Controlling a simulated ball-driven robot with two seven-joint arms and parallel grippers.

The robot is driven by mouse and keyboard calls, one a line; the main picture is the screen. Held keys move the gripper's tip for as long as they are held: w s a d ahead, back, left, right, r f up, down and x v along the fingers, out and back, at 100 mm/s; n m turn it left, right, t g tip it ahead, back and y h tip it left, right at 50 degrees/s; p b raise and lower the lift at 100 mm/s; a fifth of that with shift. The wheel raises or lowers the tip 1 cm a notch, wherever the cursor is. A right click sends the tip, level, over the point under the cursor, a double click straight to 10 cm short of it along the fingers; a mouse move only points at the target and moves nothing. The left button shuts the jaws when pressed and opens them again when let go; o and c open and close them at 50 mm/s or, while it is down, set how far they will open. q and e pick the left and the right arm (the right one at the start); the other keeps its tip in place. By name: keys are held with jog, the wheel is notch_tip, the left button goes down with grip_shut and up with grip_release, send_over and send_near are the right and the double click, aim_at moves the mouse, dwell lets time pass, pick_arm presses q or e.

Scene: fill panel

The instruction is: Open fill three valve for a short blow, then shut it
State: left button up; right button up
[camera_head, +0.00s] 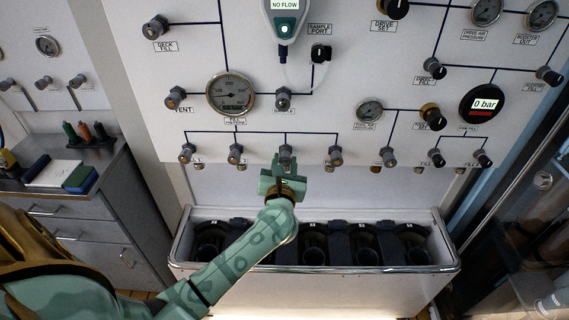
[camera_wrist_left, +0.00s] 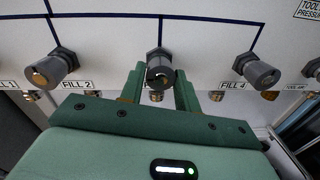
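The fill three valve (camera_head: 285,152) is a grey knob in the middle of the bottom row on the white panel. It also shows in the left wrist view (camera_wrist_left: 160,70), with a dark collar behind it. My left gripper (camera_wrist_left: 160,84) is green and comes from below, with one finger on each side of this knob. The fingers look close against its sides, and it appears shut on the knob. In the head view the gripper (camera_head: 284,170) sits just under the valve. The valve's own label is mostly hidden. My right gripper is in neither view.
The fill 2 knob (camera_wrist_left: 55,68) and the fill 4 knob (camera_wrist_left: 258,70) flank the valve at either side. A round gauge (camera_head: 231,95) is up left; a display (camera_head: 484,104) reads 0 bar. A white-rimmed trough (camera_head: 190,238) with dark holders stands below.

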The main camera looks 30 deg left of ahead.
pick_arm(q)
jog(key=c, duration=0.4)
jog(key=shift+r+m+p, duration=0.2)
jog(key=shift+m+p, duration=0.7)
jog(key=shift+p, duration=0.2)
jog(key=m+p, duration=0.3)
jog(key=shift+m, duration=0.3)
jog(key=m+p, duration=0.7)
jog(key=m, duration=0.1)
jog(key=shift+m+g, duration=0.3)
jog(key=shift+g, duration=0.1)
jog(key=shift+m+p, duration=0.95)
jog(key=shift+m, duration=1.15)
jog(key=shift+f, duration=0.1)
